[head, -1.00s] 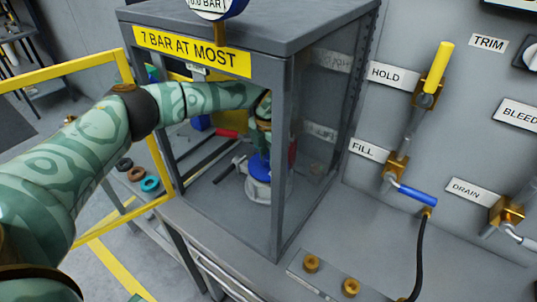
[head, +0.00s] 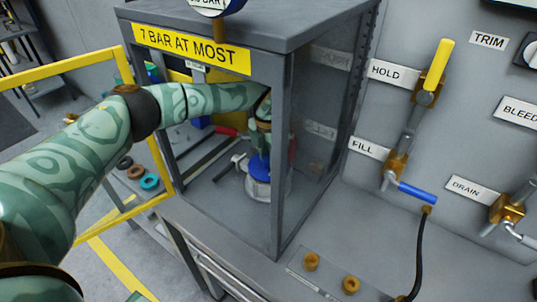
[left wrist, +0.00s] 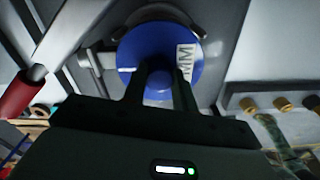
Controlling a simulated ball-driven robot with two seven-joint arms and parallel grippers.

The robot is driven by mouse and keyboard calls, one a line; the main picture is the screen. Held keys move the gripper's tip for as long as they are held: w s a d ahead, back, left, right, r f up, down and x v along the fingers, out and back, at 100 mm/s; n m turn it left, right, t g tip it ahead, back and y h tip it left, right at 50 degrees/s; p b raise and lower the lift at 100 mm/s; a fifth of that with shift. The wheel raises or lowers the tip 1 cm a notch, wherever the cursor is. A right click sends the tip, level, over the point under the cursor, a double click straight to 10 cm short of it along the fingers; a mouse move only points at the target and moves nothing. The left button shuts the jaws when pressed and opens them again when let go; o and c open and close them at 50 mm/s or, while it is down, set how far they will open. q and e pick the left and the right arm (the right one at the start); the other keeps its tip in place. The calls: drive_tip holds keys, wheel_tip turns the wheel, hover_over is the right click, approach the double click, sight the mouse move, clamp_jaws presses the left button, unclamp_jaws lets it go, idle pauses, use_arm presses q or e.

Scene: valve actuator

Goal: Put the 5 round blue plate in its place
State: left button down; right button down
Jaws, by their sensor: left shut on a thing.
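A round blue plate (left wrist: 155,48) with a white label partly reading "MM" fills the top middle of the left wrist view. My left gripper (left wrist: 160,82) is shut on the plate's central blue knob, one finger on each side. In the head view the blue plate (head: 257,168) is low inside the guard box, right over a whitish round body (head: 258,188). I cannot tell whether the plate is fully seated on it. My left arm reaches into the box through its open front. My right gripper is not in view.
The grey guard box (head: 278,160) has posts and a top close around my left arm. A red handle (head: 227,131) is inside the box. Several rings, one teal (head: 149,181), lie outside at left. Valves with yellow (head: 437,65) and blue (head: 417,193) handles are on the right panel.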

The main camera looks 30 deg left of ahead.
sight(268, 158)
use_arm(q)
drive_tip(key=shift+f, duration=0.45)
drive_tip(key=c, duration=1)
unclamp_jaws()
drive_tip(key=shift+c, duration=0.2)
drive_tip(key=shift+f, duration=0.1)
wheel_tip(268, 158, up, 8)
drive_tip(key=shift+f, duration=0.2)
drive_tip(key=shift+s+f, duration=0.1)
